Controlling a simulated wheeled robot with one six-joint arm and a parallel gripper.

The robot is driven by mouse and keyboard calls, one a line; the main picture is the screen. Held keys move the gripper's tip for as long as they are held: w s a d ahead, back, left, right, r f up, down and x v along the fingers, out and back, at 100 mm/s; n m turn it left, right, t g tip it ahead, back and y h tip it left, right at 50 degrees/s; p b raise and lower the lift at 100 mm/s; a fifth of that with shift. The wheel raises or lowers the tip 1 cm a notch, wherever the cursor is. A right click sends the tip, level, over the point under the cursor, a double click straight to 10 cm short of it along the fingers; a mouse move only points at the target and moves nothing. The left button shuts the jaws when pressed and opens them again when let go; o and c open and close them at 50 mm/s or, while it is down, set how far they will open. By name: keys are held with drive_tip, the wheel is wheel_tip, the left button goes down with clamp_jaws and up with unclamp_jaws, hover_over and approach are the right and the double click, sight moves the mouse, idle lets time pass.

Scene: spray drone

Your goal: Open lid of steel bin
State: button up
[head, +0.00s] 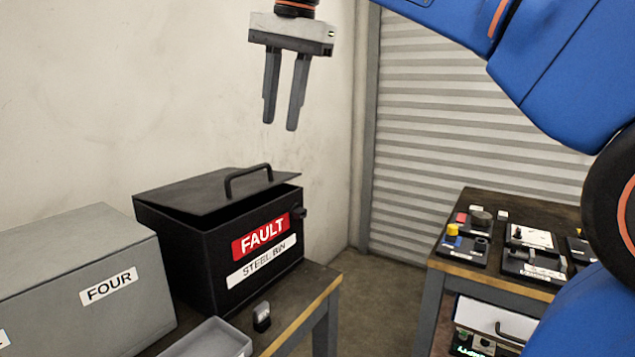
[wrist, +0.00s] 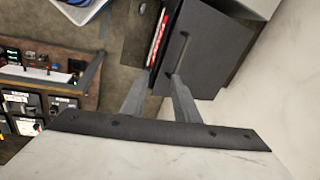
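The black steel bin (head: 180,240) stands on a table at the left in the head view, with a red FAULT label and a white STEEL BIN label on its front. Its dark lid (head: 190,192) is slightly raised, with a dark gap below its front edge. A black bar handle (head: 248,172) arches over the lid. My gripper (head: 280,126) points down, above the handle and apart from it. Its fingers are apart with nothing between them. The wrist view shows the lid (wrist: 205,55) and handle (wrist: 177,52) beyond my gripper (wrist: 163,76); the inside of the bin is hidden.
A grey bin labelled FOUR (head: 75,285) stands left of the steel bin. A grey tray (head: 210,340) and a small dark item (head: 261,316) lie in front of it. A second table (head: 500,285) with several small parts stands at the right. Floor shows between the tables.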

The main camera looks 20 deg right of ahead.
drive_tip(key=s+d+f+n, duration=0.1)
drive_tip(key=s+d+f, duration=0.1)
drive_tip(key=f, duration=0.4)
drive_tip(key=s+d+f+n, duration=0.2)
drive_tip(key=d+f, duration=0.1)
drive_tip(key=f, duration=0.3)
drive_tip(key=shift+f+t, duration=0.35)
drive_tip(key=shift+t, duration=0.05)
